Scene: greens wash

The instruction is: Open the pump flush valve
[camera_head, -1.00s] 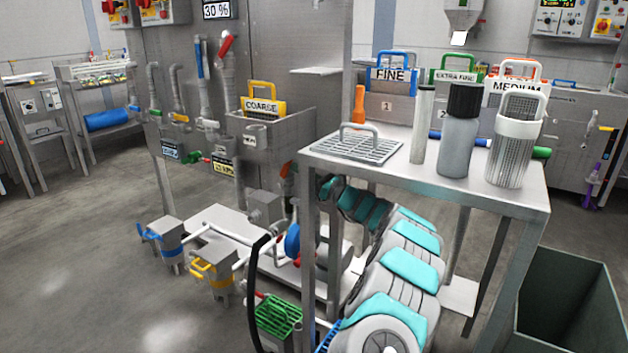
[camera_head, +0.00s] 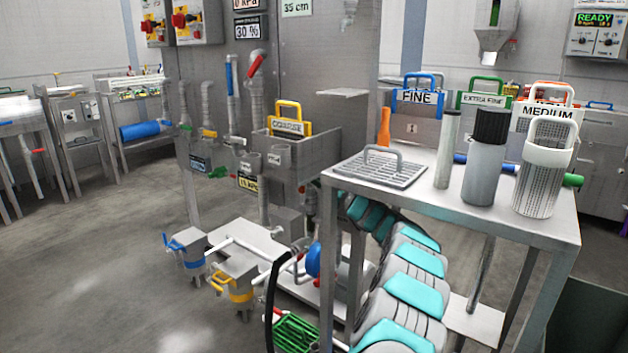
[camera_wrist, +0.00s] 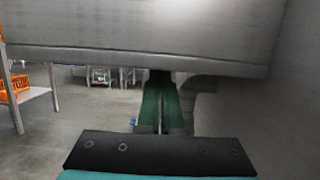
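The pump set stands on a low metal base (camera_head: 243,236) in the head view, with a blue round part (camera_head: 313,260) and pipes, partly hidden by the cart and my arm. Above it, a pipe with a red lever (camera_head: 256,66) rises beside one with a blue lever (camera_head: 229,75). I cannot tell which valve is the flush valve. My teal and grey arm reaches under the cart, and its end is hidden in the head view.
A metal cart (camera_head: 455,205) with a grate, bottles and a basket stands over my arm, its legs close by. A sink (camera_head: 320,160) holds the COARSE basket (camera_head: 290,120). Blue and yellow-handled strainers (camera_head: 240,285) stand on the floor. Open floor lies left.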

